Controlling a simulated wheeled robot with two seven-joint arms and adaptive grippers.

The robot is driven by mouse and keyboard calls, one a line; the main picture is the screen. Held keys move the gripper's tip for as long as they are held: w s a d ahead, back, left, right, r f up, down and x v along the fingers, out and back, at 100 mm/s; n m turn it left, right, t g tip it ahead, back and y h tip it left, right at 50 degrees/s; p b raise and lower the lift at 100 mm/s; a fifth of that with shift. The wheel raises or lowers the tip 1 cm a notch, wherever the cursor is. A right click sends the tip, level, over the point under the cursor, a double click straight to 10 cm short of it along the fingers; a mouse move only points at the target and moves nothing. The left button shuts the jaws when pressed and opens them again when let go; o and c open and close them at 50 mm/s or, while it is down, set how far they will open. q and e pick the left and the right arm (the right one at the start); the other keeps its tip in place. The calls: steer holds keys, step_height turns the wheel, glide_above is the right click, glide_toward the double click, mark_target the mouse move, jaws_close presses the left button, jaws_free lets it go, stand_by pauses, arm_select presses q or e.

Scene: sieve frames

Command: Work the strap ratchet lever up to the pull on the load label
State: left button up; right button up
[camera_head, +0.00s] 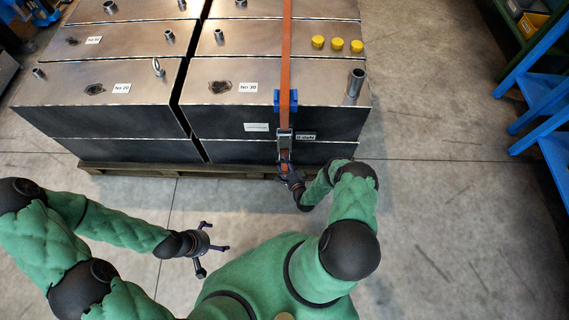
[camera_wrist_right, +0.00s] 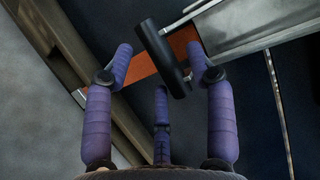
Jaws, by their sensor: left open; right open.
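The orange strap (camera_head: 286,50) runs down over the metal load. Its ratchet (camera_head: 284,140) hangs at the front face. In the right wrist view, the ratchet's metal body (camera_wrist_right: 245,25) and black lever grip (camera_wrist_right: 163,58) show, with a piece of orange strap (camera_wrist_right: 145,67) behind. My right gripper (camera_head: 288,174) is just below the ratchet, open, its purple fingers to either side of the lever grip; contact is unclear. A small dark label with pale print (camera_head: 306,136) sits right of the ratchet; I cannot read it surely. My left gripper (camera_head: 208,246) is open and empty over the floor.
The metal boxes (camera_head: 92,98) stand on a wooden pallet (camera_head: 130,169). A blue corner guard (camera_head: 286,100) sits under the strap. Yellow caps (camera_head: 337,44) and a pipe stub (camera_head: 355,83) are on top. A blue rack (camera_head: 535,90) stands right. Floor around my left gripper is clear.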

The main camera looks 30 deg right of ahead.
steer(key=shift+b+x, duration=0.3)
steer(key=shift+x, duration=0.9)
jaws_close()
